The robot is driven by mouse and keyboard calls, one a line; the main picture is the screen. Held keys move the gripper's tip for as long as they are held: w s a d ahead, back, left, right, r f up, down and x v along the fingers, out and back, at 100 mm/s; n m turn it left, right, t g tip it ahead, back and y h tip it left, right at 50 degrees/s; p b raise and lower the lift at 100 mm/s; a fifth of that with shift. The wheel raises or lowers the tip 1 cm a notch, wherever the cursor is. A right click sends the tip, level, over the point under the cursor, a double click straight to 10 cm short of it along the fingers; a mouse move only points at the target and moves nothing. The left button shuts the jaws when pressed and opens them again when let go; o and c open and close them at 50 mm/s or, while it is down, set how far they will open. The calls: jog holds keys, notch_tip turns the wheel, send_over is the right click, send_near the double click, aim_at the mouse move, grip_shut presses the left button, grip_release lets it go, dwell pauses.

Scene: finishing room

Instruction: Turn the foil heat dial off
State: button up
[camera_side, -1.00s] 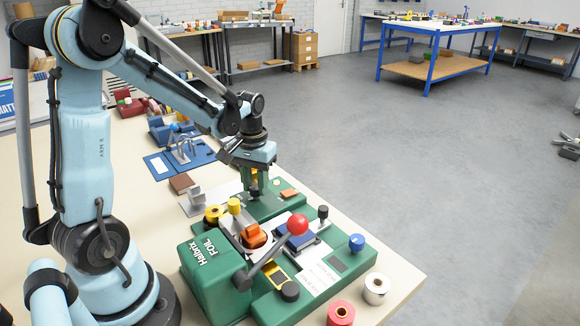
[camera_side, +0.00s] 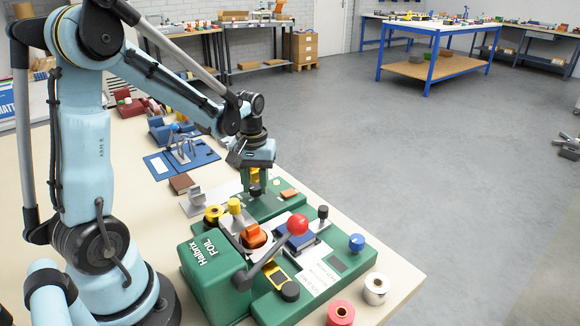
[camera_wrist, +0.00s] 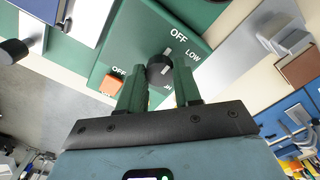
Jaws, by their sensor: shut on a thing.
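The foil heat dial (camera_wrist: 160,68) is a small round black knob on the green control panel (camera_wrist: 135,35). The panel carries the words OFF, LOW and a partly hidden HI. A pale mark shows on the dial's side toward OFF, but I cannot read its setting surely. My gripper (camera_wrist: 160,80) has its two green fingers shut on the dial, one on each side. In the side view my gripper (camera_side: 256,181) points down at the far end of the green foil press (camera_side: 213,285). The dial is mostly hidden there.
An orange rocker switch (camera_wrist: 114,86) marked OFF sits beside the dial. A lever with a red ball (camera_side: 297,224) rises from the press's near side. Foil rolls (camera_side: 376,287) stand at the front right. A blue plate with a fixture (camera_side: 182,158) lies behind.

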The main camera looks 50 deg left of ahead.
aim_at(257, 189)
jog(key=o, duration=1)
jog(key=shift+o, duration=0.2)
notch_tip(257, 189, up, 12)
jog(key=s+d+f+m+t, duration=0.1)
jog(key=s+d+m+t, duration=0.1)
jog(key=d, duration=0.4)
jog(key=s+d+f+m+t, duration=0.2)
jog(key=d+m+t, duration=0.3)
jog(key=d+m, duration=0.2)
jog(key=shift+s+d, duration=0.25)
